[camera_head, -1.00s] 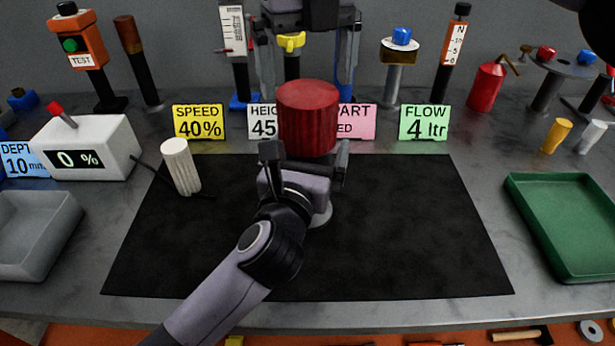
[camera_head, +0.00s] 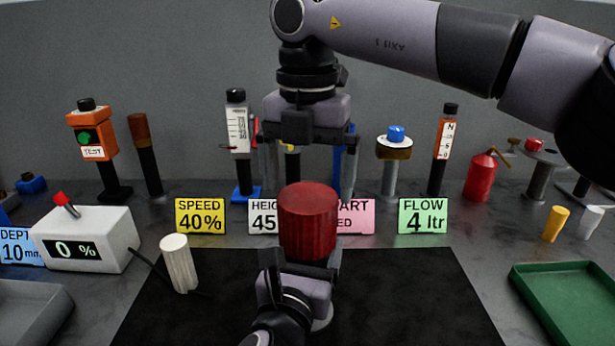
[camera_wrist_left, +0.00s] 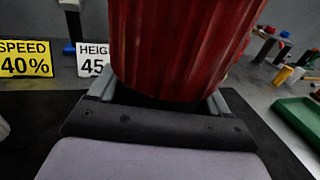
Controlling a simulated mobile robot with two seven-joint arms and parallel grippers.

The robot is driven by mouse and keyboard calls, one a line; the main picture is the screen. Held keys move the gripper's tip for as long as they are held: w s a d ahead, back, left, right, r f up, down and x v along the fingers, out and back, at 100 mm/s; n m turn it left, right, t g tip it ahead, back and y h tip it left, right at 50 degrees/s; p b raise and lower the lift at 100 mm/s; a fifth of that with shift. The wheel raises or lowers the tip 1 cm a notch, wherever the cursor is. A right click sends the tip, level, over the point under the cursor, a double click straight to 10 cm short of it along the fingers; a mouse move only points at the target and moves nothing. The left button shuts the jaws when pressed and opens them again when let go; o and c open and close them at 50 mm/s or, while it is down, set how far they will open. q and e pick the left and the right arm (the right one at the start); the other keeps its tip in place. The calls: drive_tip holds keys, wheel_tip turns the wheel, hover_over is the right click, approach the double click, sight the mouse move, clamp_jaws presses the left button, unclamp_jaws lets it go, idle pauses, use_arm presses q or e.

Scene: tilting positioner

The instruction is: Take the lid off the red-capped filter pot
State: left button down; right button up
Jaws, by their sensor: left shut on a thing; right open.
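The filter pot's red ribbed cap (camera_head: 307,222) stands upright in the middle of the head view. It also fills the upper middle of the left wrist view (camera_wrist_left: 180,45). My left gripper (camera_head: 303,264) is shut on the pot just below the cap, from the near side. The pot's body is mostly hidden by that gripper; a dark part shows under the cap in the wrist view. My right gripper (camera_head: 305,182) points down from above, open, its fingers spread wider than the cap. Whether its fingertips are beside the cap or behind it, I cannot tell.
Speed (camera_head: 200,216) and flow (camera_head: 424,216) cards stand behind the black mat (camera_head: 420,295). A white ribbed cylinder (camera_head: 179,265) and a percent display box (camera_head: 85,240) are at left. A green tray (camera_head: 565,290) is at right. Several posts and devices line the back.

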drive_tip(key=m, duration=0.7)
drive_tip(key=shift+m, duration=0.4)
drive_tip(key=m, duration=0.6)
drive_tip(key=shift+f+m, duration=0.4)
wheel_tip(320, 180, down, 7)
drive_tip(key=shift+f, duration=0.15)
